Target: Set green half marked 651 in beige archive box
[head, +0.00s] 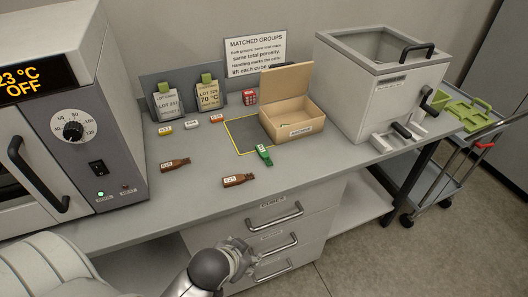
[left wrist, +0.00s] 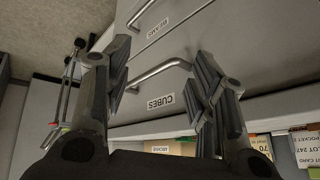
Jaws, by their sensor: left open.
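A green half (head: 264,155) with a small white label lies on the grey bench top, just in front of the beige archive box. Its number is too small to read. The beige archive box (head: 307,131) stands at the back of the bench with its lid raised and a label on its front; it shows partly in the left wrist view (left wrist: 168,148). My left gripper (head: 242,260) is below the bench top, before the drawer fronts, well apart from the green half. The left wrist view shows its fingers (left wrist: 160,85) spread, with nothing between them. My right gripper is out of view.
Two brown pieces (head: 238,180) (head: 175,164) lie on the bench. A yellow-outlined dark mat (head: 242,135) adjoins the box. Drawer handles (head: 275,222) stick out near my left gripper.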

